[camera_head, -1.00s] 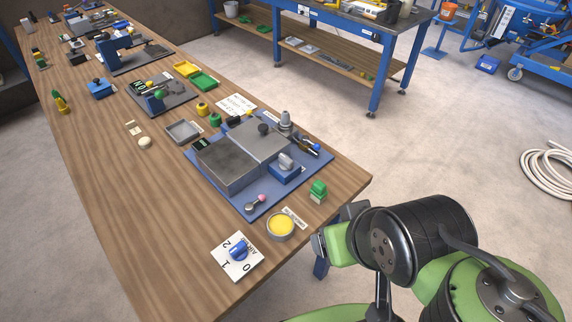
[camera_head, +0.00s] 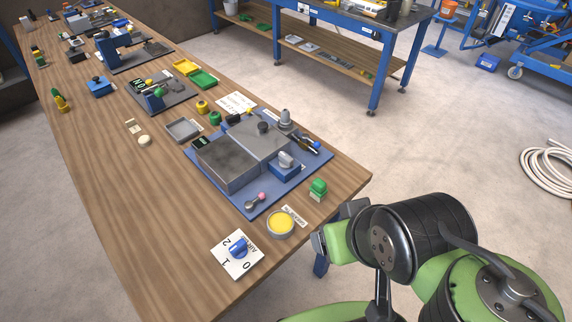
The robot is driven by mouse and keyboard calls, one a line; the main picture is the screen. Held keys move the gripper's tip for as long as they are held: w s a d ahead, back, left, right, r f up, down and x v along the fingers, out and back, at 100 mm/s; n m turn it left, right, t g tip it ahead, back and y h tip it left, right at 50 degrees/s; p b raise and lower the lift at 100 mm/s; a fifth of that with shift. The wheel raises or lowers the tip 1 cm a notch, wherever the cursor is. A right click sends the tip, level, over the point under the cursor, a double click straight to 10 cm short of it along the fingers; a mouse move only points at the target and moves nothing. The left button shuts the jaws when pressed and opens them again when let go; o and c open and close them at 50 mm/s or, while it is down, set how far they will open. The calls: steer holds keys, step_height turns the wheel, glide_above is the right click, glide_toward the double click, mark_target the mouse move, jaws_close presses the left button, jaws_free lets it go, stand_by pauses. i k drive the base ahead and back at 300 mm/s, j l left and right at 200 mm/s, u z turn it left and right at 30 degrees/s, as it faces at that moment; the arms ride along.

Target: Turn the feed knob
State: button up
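A blue knob (camera_head: 238,249) sits on a white square plate (camera_head: 228,265) marked 0, 1 and 2, near the front edge of the wooden bench. Small lettering beside it is too blurred to read, so I cannot confirm that it is the feed knob. A grey knob (camera_head: 286,160) stands on a blue box on the blue base plate of the mixer. Green and black links of my arm fill the lower right, off the bench edge and apart from both knobs. I cannot make out my gripper's fingers in this view.
A blue workbench (camera_head: 376,80) stands farther back.

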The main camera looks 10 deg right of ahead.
mark_target(285, 162)
steer(key=l+u, duration=0.1)
steer(key=u, duration=0.3)
steer(key=i+l+u, duration=0.1)
steer(key=u, duration=0.25)
steer(key=l+u, duration=0.2)
steer(key=u, duration=0.2)
steer(key=l+u, duration=0.15)
steer(key=u, duration=0.2)
